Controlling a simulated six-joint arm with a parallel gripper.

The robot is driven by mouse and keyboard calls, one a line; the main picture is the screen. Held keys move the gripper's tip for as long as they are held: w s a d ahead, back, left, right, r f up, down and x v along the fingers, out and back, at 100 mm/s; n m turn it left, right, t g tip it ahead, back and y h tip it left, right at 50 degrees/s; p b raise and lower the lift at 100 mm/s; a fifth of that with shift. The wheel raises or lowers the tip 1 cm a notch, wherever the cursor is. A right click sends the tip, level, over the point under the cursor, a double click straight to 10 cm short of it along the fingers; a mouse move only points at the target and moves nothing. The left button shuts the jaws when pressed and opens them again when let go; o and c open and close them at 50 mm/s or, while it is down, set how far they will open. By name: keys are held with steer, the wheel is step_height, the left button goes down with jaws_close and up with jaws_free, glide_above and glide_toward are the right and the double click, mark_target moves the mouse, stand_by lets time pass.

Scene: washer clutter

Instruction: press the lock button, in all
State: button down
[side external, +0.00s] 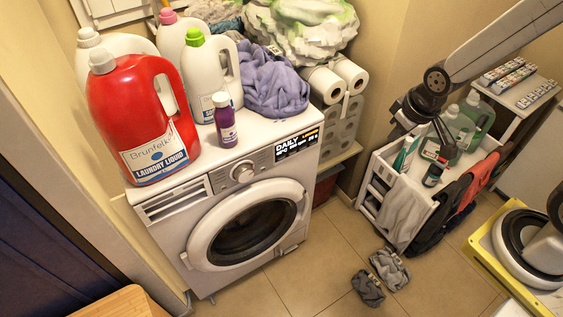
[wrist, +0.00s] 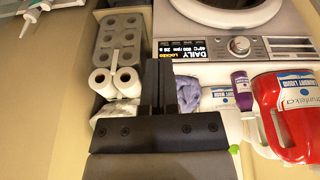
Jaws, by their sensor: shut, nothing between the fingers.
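The white washer (side external: 246,215) stands at the left in the side view, with its round door shut. Its control panel carries a dial (side external: 243,173) and a black display (side external: 297,144). In the wrist view the display (wrist: 188,50) shows "DAILY" and a yellow word that looks like "LOCKED". The lock button is too small to make out for certain; small marks lie on the panel near the display. My gripper (wrist: 159,85) is shut and empty in the wrist view. In the side view my gripper (side external: 447,150) hangs over the white cart, right of the washer and apart from it.
A red detergent jug (side external: 143,115), white bottles, a purple bottle (side external: 224,120) and lilac cloth (side external: 272,80) crowd the washer top. Paper rolls (side external: 337,78) stand right of it. The white cart (side external: 385,180) holds bottles.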

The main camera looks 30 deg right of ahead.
steer(key=w+d+f+n+t, duration=0.1)
steer(key=w+f+n+t, duration=0.1)
steer(key=w+f, duration=0.4)
steer(key=n+t+y, duration=0.3)
steer(key=n+t, duration=0.1)
steer(key=n, duration=0.1)
glide_toward(313, 143)
steer(key=s+a+f, duration=0.2)
steer(key=s+f, duration=0.3)
steer(key=f, duration=0.1)
steer(key=shift+s, duration=0.2)
steer(key=shift+w, duration=0.1)
steer(key=w, duration=0.8)
steer(key=shift+w, duration=0.3)
